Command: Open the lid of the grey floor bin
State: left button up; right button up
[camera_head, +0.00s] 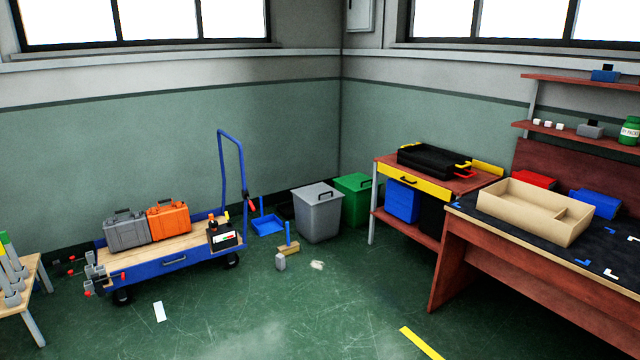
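The grey floor bin (318,218) stands upright on the green floor near the back corner. Neither of my grippers shows in the head view.
A blue cart (175,265) with grey and orange cases stands to the left. A blue dustpan (268,224) and a brush (288,248) lie before the bin's left side. A red workbench (455,262) stands at the right. The floor in front is mostly clear.

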aim_at(313, 195)
jog(key=i, duration=0.7)
jog(key=i+z, duration=0.1)
jog(key=i, duration=0.55)
jog(key=i+z, duration=0.1)
jog(key=i, duration=0.6)
jog(key=i+j, duration=0.1)
jog(key=i, duration=0.6)
jog(key=i+z, duration=0.1)
jog(key=i, duration=0.55)
jog(key=i+j, duration=0.2)
jog(key=i, duration=0.5)
jog(key=l+z, duration=0.05)
